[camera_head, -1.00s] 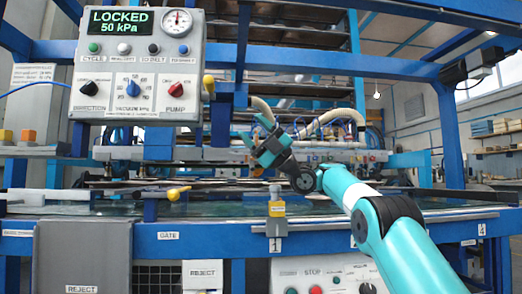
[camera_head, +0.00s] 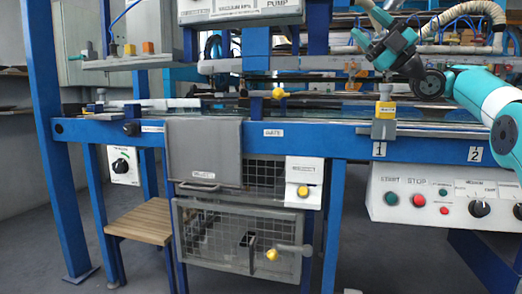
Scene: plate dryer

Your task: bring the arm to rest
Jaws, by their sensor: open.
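My gripper (camera_head: 364,24) is at the upper right of the head view, at the end of my teal and black arm. Its teal fingers point up and to the left and stand apart, with nothing seen between them. It is above the blue machine frame (camera_head: 225,134), near the grey clamp with a yellow top (camera_head: 385,108) by the label 1. The gripper looks clear of the clamp and the rail. Part of my arm runs out of the right edge.
A grey control panel (camera_head: 240,10) hangs at the top, mostly cut off. A yellow knob (camera_head: 279,93) sits by the gate. Below are a mesh reject cage (camera_head: 215,240), a START/STOP panel (camera_head: 465,195) and a wooden stool (camera_head: 145,222). Open floor shows at lower left.

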